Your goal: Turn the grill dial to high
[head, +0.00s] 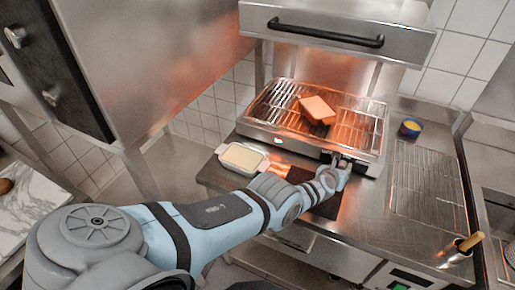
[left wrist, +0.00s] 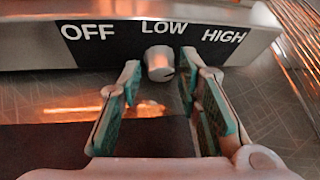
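The grill dial (left wrist: 160,63) is a small light-grey round knob on the black front strip of the grill. White labels OFF (left wrist: 87,33), LOW (left wrist: 164,27) and HIGH (left wrist: 223,36) are above it, left to right; the knob is below LOW. I cannot tell clearly where its pointer aims. My left gripper (left wrist: 160,75) is open, with its green-padded fingers on either side of the knob, and gaps still show. In the head view my left gripper (head: 342,170) is at the grill's front edge and largely hides the dial. My right gripper is not in view.
The grill (head: 265,125) has a glowing rack with bread (head: 317,110) on it, below a hood with a black handle (head: 325,36). A wire rack (head: 430,185), a small blue bowl (head: 410,128) and a wooden handle (head: 471,241) are right.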

